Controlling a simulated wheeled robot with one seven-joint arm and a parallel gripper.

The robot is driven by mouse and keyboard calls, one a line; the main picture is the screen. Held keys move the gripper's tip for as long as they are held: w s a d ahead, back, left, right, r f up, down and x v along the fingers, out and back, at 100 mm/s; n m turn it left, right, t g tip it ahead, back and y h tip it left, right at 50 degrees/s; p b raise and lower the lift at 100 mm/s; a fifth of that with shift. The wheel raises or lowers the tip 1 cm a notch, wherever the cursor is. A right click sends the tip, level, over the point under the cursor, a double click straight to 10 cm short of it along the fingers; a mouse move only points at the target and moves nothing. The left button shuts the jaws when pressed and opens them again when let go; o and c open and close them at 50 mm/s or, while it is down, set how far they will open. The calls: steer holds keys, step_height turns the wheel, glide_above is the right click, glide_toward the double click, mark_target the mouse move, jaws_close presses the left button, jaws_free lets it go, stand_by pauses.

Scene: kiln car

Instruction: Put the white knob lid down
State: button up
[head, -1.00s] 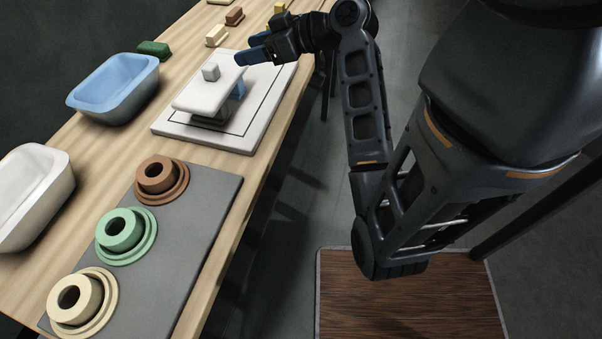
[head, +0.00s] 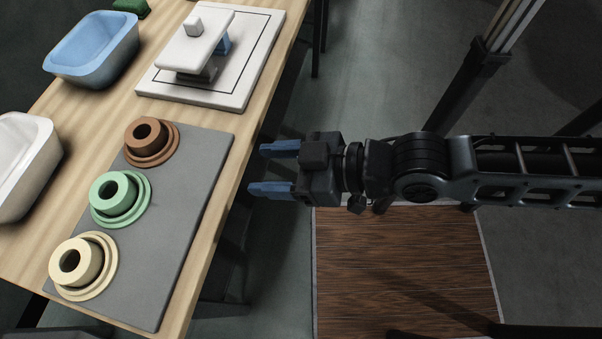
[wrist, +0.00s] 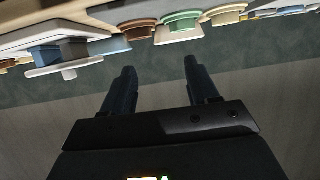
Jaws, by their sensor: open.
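The white knob lid (head: 202,42), a flat slab with a small square knob on top, rests raised on small supports, one grey and one blue, above a white board (head: 190,95) with a dark outline. The lid also shows in the wrist view (wrist: 60,52), upside down in that picture. My gripper (head: 266,168) is open and empty. It is off the table's right edge, well apart from the lid. Its two blue fingers point left towards the table. In the wrist view the open fingers (wrist: 157,85) show with nothing between them.
A grey mat (head: 190,210) holds brown (head: 148,152), green (head: 130,208) and cream (head: 100,275) ringed pieces. A blue tub (head: 95,65) and a white tub (head: 22,150) stand at the left. A green block (head: 132,7) lies behind. Free floor lies right of the table.

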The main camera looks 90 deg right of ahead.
steer(key=s+a+r+n+t+y, duration=0.1)
steer(key=s+a+r+n+y, duration=0.1)
steer(key=s+a+r, duration=0.2)
steer(key=shift+s, duration=0.15)
steer(key=shift+r, duration=0.1)
stand_by(1.0)
